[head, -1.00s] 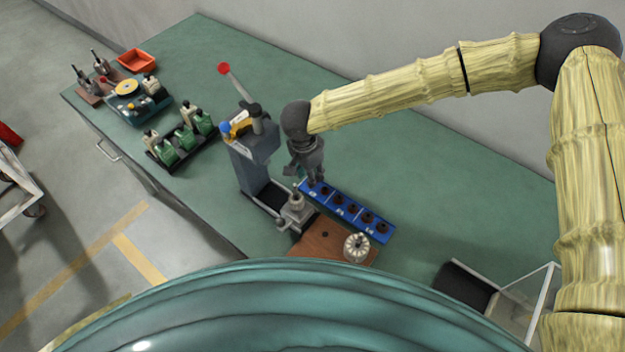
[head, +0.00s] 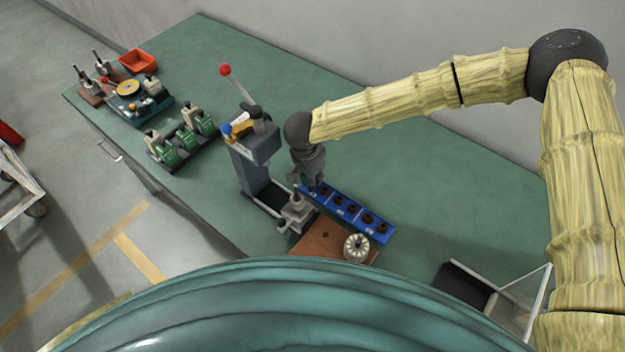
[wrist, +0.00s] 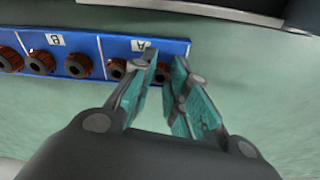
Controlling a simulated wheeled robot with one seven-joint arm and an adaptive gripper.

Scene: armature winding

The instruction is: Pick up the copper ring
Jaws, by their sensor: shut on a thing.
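Several copper rings with dark centres sit in a row in a blue tray (head: 366,214) on the green bench. My gripper (head: 309,184) is down at the tray's far-left end in the head view. In the wrist view, my gripper (wrist: 165,66) is at the compartment marked A of the tray (wrist: 85,43). Its teal-padded fingers are closed on a copper ring (wrist: 163,73), mostly hidden between them. Another copper ring (wrist: 118,68) lies just left of the fingers. I cannot tell whether the held ring is clear of the tray.
A grey lever press (head: 253,160) stands just left of my gripper. A small metal fixture (head: 297,213) and a brown board (head: 318,240) with a white slotted part (head: 356,247) lie in front. Green units (head: 186,139) stand farther left. The bench right of the tray is clear.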

